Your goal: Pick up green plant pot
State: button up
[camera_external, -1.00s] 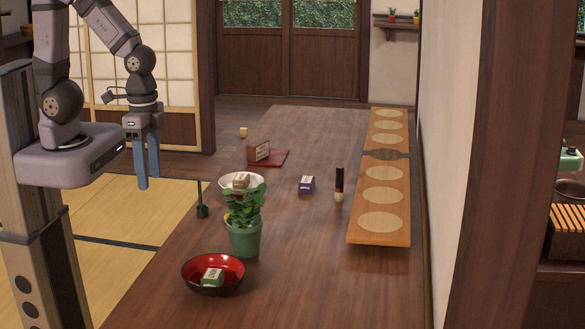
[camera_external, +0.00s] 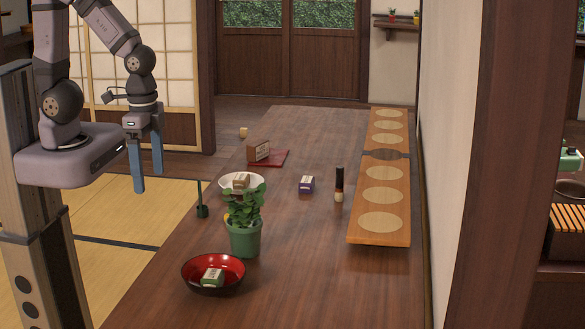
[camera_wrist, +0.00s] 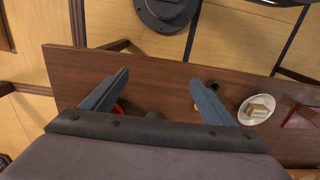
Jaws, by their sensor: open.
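The green plant pot (camera_external: 245,240) stands upright on the dark wooden table, with a leafy plant (camera_external: 245,204) growing from it. It is between the red and black bowl and the white bowl. My gripper (camera_external: 148,185) is open and empty, pointing down, to the left of the table and well above and away from the pot. In the wrist view my two fingers (camera_wrist: 153,92) are spread over the table.
A red and black bowl (camera_external: 190,274) holding a small green box (camera_external: 212,277) stands in front of the pot. A purple box (camera_external: 306,184) and a bottle (camera_external: 339,185) are to the right.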

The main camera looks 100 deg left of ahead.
jog(key=shift+w, duration=0.1)
jog(key=t+b, duration=0.3)
jog(key=t, duration=0.6)
send_near(255, 237)
jog(key=f, duration=0.2)
jog(key=a+f, duration=0.1)
jog(key=f, duration=0.1)
jog(key=a+f, duration=0.1)
jog(key=f, duration=0.2)
jog(key=shift+w, duration=0.25)
jog(key=t, duration=0.2)
jog(key=shift+w+f+t, duration=0.3)
jog(key=shift+w+t, duration=0.1)
jog(key=shift+r+t+b, duration=0.15)
jog(key=shift+t+b, duration=0.15)
jog(key=shift+t, duration=0.3)
jog(key=shift+s+r+t, duration=0.2)
jog(key=shift+r+t, duration=0.1)
jog(key=shift+t, duration=0.2)
jog(key=shift+p+x, duration=0.8)
jog(key=shift+x, duration=2.85)
